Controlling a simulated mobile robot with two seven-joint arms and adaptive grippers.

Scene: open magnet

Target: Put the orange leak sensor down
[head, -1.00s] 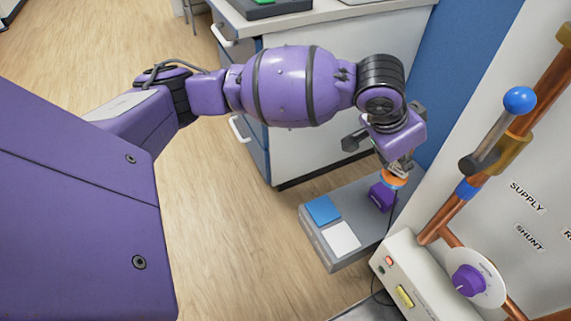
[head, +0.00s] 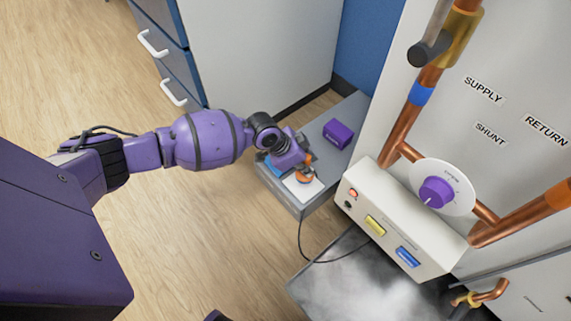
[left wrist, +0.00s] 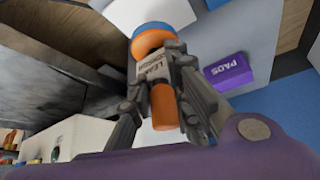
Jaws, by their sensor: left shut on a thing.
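The orange leak sensor (head: 305,178) is in my left gripper (head: 303,168), low over the white square (head: 301,191) at the near end of the grey platform. The head view does not show clearly whether it touches the square. In the left wrist view the sensor (left wrist: 164,106) sits between the fingers of my left gripper (left wrist: 160,92), its grey body lettered "LEAK SENSOR" and its ends orange. The fingers are shut on it. The blue square (head: 268,166) is partly hidden by the gripper. My right gripper is not in view.
A purple box (head: 338,133) marked PADS stands on the far part of the grey platform (head: 352,106). A cream control box (head: 399,215) with buttons and a cable is close on the right, below copper pipes (head: 403,133). A white cabinet (head: 255,50) stands behind.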

